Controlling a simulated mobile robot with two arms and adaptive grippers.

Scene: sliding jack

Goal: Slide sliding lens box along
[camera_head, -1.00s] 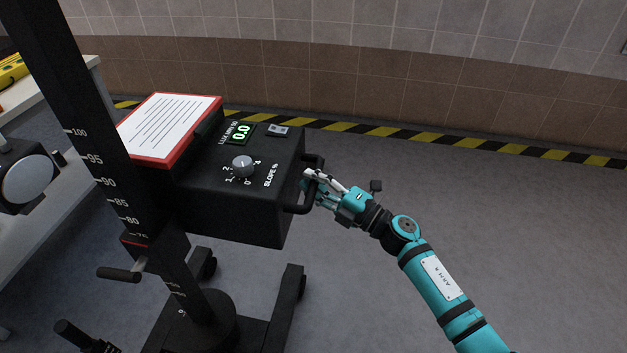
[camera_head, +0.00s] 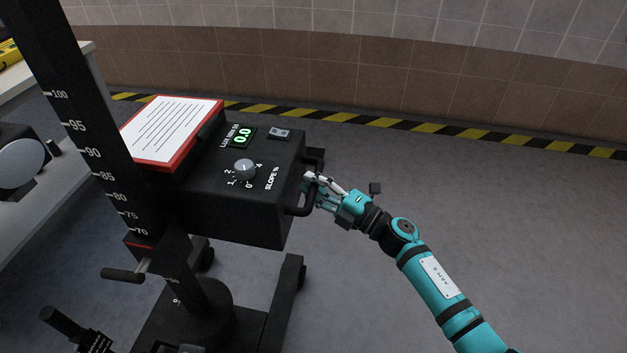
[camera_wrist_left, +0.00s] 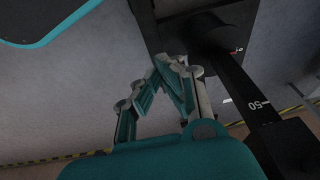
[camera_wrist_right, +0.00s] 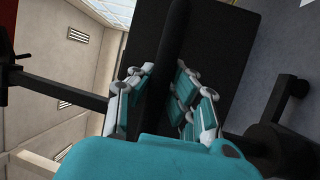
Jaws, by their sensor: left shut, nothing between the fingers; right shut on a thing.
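The sliding lens box (camera_head: 235,205) is a black housing with a green 0.0 display, a slope dial and a side handle (camera_head: 299,206). It sits on an upright black column (camera_head: 88,140) with a white number scale. A red line (camera_head: 139,244) at its carriage lies just below the 70 mark. My right gripper (camera_head: 311,183) is shut on the box's side handle; its fingers (camera_wrist_right: 158,82) are on either side of the dark bar in the right wrist view. My left gripper (camera_wrist_left: 172,66) is shut and empty near the column's lower part; the head view does not show it clearly.
A clipboard-like sheet with a red border (camera_head: 172,130) lies on the box. A crank handle (camera_head: 123,275) sticks out from the column's carriage. A white table (camera_head: 62,185) stands at the left. Open floor (camera_head: 480,210) lies to the right, up to a yellow-black stripe.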

